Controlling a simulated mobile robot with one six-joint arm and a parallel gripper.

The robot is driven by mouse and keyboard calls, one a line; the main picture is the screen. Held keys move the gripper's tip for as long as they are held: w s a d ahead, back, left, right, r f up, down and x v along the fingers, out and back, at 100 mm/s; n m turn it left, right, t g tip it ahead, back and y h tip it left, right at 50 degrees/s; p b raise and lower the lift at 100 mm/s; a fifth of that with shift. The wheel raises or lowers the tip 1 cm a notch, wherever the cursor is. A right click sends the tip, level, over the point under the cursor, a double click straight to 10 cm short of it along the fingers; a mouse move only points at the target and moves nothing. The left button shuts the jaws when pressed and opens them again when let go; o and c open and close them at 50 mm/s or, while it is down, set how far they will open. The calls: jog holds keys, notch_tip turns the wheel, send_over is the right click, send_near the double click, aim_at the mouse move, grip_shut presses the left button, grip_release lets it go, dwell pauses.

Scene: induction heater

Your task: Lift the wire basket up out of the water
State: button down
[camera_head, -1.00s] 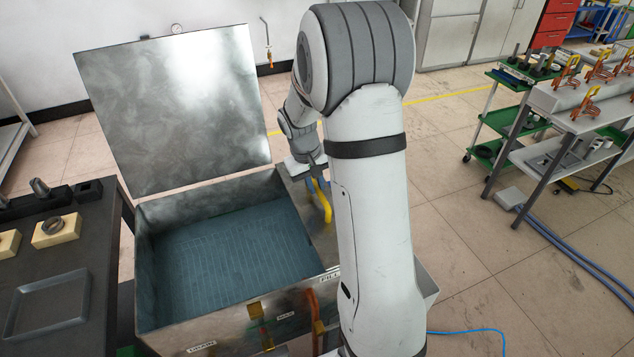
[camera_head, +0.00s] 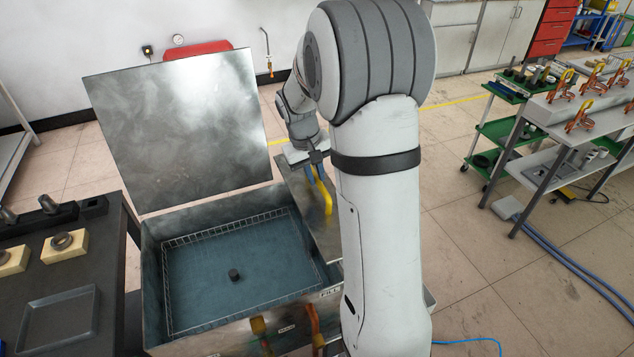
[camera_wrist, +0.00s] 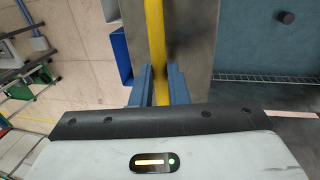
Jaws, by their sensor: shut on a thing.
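The wire basket (camera_head: 225,229) sits inside the open metal tank (camera_head: 150,290), its wire rim and upper sides showing above the blue water. A small dark cylinder (camera_head: 234,275) shows within the basket; it also appears in the wrist view (camera_wrist: 286,17). A yellow lever (camera_head: 323,195) stands along the tank's right side. My gripper (camera_head: 317,160) is at the lever's far upper end, partly hidden by my arm. In the wrist view my gripper's blue fingers (camera_wrist: 160,86) are closed around the yellow lever (camera_wrist: 155,35). The basket's wire edge (camera_wrist: 255,78) shows at right.
The raised metal lid (camera_head: 180,130) stands open behind the tank. A dark table (camera_head: 30,275) with a tray (camera_head: 60,318) and cream blocks (camera_head: 62,247) is at left.

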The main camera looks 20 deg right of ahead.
notch_tip(320, 180, up, 9)
jog(key=p, duration=0.3)
jog(key=shift+w+f, duration=0.15)
jog(key=c, duration=1.8)
grip_release()
jog(key=shift+o, duration=2)
notch_tip(320, 180, up, 8)
jog(key=a+b, duration=0.1)
jog(key=shift+a+f, duration=0.2)
jog(key=shift+a, duration=0.1)
